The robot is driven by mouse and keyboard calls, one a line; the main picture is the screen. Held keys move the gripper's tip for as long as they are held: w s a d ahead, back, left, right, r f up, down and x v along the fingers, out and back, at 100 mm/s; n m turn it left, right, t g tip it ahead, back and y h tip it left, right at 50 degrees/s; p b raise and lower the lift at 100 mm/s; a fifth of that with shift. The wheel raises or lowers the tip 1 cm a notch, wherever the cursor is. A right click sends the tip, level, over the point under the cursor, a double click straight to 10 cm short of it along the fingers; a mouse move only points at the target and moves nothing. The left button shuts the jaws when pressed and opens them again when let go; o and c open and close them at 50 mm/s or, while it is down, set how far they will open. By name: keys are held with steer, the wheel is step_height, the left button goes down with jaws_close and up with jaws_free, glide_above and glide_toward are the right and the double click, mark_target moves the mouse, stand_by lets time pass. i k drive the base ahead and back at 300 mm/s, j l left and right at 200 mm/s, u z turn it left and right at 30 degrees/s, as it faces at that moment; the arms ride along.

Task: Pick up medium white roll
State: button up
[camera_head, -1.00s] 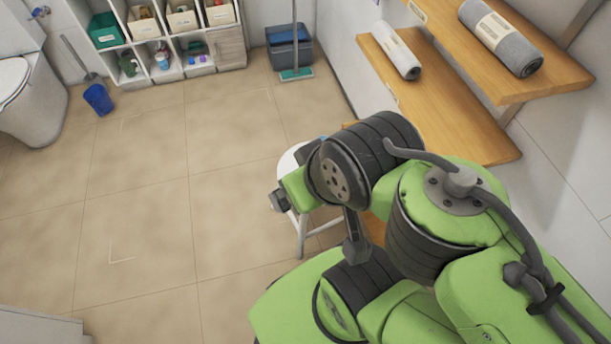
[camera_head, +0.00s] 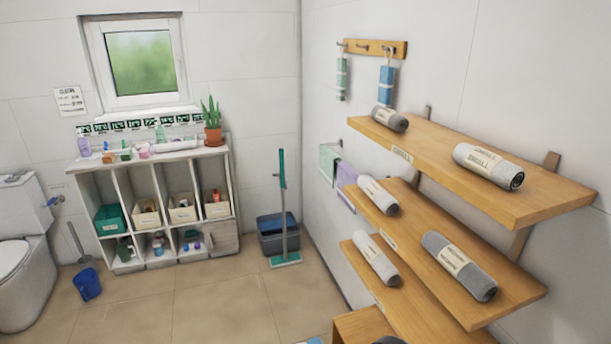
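A white roll with a paper band (camera_head: 377,258) lies on the lowest of three wooden wall shelves on the right. A shorter-looking white roll (camera_head: 379,196) lies on the middle shelf, near its left end. A white rolled thing (camera_head: 175,146) also lies on top of the white cabinet under the window. I cannot tell for sure from the picture which roll is the medium one. My gripper and arm are outside the view.
Grey rolls lie on the top shelf (camera_head: 487,167) and the middle shelf (camera_head: 459,266). A mop (camera_head: 282,210) and a dark bucket (camera_head: 273,234) stand by the cabinet (camera_head: 155,215). A toilet (camera_head: 24,262) is at left. The visible floor between is clear.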

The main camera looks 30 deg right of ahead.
mark_target(390, 205)
steer(key=z, duration=1.35)
steer(key=j+u, duration=0.35)
steer(key=i+j+u, duration=0.1)
steer(key=j+u, duration=0.25)
steer(key=i+j+u, duration=0.15)
steer(key=j+u, duration=0.2)
steer(key=i+j+u, duration=0.15)
steer(key=j+u, duration=0.2)
steer(key=i+j+z, duration=0.2)
steer(key=i, duration=0.2)
steer(key=i+j+z, duration=0.2)
steer(key=i, duration=0.2)
steer(key=i+j+z, duration=0.15)
steer(key=i+z, duration=0.25)
steer(key=i+j+z, duration=0.75)
steer(key=i+z, duration=0.25)
steer(key=i, duration=0.15)
steer(key=i+z, duration=0.25)
steer(key=i, duration=0.15)
steer(key=i+l, duration=0.75)
steer(key=i+z, duration=0.05)
